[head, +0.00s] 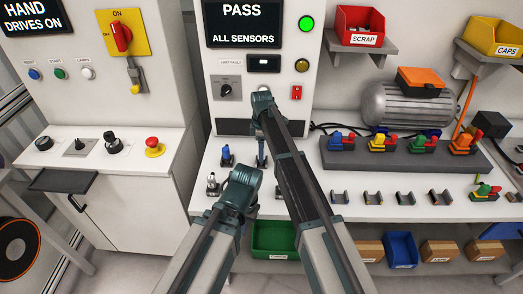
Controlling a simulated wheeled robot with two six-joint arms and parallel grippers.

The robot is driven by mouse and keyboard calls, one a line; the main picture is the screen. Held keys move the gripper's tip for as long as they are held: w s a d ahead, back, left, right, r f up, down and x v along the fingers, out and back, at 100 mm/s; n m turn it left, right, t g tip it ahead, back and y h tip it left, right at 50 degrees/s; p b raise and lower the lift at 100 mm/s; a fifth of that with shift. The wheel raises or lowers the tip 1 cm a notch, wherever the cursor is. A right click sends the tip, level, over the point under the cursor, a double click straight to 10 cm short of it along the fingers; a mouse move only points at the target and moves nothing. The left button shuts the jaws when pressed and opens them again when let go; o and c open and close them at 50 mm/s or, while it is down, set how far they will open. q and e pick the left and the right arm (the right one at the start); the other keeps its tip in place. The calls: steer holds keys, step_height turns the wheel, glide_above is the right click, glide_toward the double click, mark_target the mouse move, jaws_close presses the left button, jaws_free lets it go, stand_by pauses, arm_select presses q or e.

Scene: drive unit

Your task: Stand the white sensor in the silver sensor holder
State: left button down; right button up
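A small pale sensor-like piece (212,182), which seems to be the white sensor, stands upright at the left end of the white bench, left of my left arm. Whether its base is the silver sensor holder is too small to tell. My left gripper is hidden behind its own arm. My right arm reaches up across the middle of the view and bends down at its far end. My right gripper (262,160) appears small over the bench below that bend, partly covered; its fingers and anything between them cannot be made out.
A blue sensor (227,155) stands behind the pale one. Several small dark holders (373,197) line the bench front on the right. A grey rack (405,153) with coloured sensors stands behind them. A green bin (275,240) sits below. The panel (262,25) reads PASS, ALL SENSORS.

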stand_by(0.3)
step_height(320, 180, up, 14)
steer(key=p, duration=1.4)
steer(key=shift+w, duration=0.15)
step_height(320, 180, up, 5)
steer(key=p, duration=0.4)
steer(key=shift+f+p, duration=0.1)
steer(key=shift+p, duration=0.3)
